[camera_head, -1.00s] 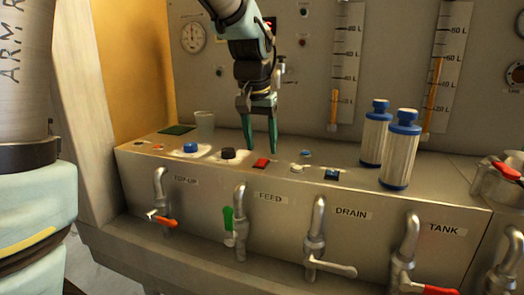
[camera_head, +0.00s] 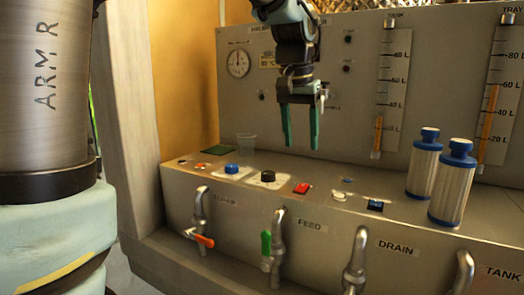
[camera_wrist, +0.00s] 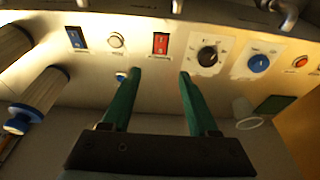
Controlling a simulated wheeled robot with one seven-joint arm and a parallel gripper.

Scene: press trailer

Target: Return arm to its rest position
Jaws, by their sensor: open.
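My gripper (camera_head: 301,145) has two green fingers, held apart with nothing between them. In the head view it hangs pointing down, above the back part of the console (camera_head: 215,188) and in front of the gauge panel (camera_head: 282,78). In the wrist view my gripper (camera_wrist: 158,73) shows its fingertips below the red switch (camera_wrist: 160,44) and the black knob (camera_wrist: 207,55). The head view also shows the red switch (camera_head: 302,188) and the black knob (camera_head: 268,176) on the console top, clear of the fingers.
Two blue-capped cylinders (camera_head: 452,184) stand on the console at right. A clear cup (camera_head: 246,143) stands at the back left. Taps line the front, including one with a green handle (camera_head: 266,243). An orange wall (camera_head: 185,85) bounds the left side.

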